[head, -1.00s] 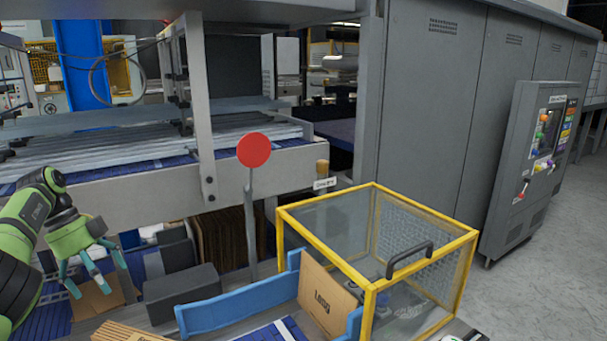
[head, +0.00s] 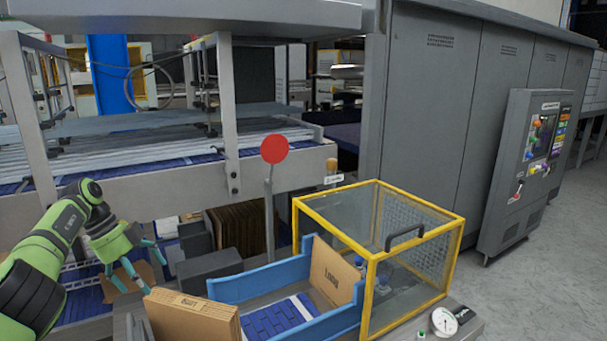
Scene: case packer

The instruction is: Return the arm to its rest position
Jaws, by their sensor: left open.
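My left arm comes in from the left in the head view, green and black. My left gripper (head: 136,272) has teal fingers that are spread apart and point down. It is open, and I see nothing held between the fingers. It hangs left of the dark grey block and above the blue conveyor area, in front of a brown cardboard piece (head: 116,288). Whether it touches that cardboard I cannot tell. My right arm and gripper do not show.
A yellow-framed clear guard box (head: 410,275) stands right of a blue-walled chute (head: 262,283) with an upright cardboard piece (head: 334,272). A stack of flat cartons (head: 190,318) is near the front. A red disc (head: 274,149) stands on a post. A control cabinet (head: 520,170) is at right.

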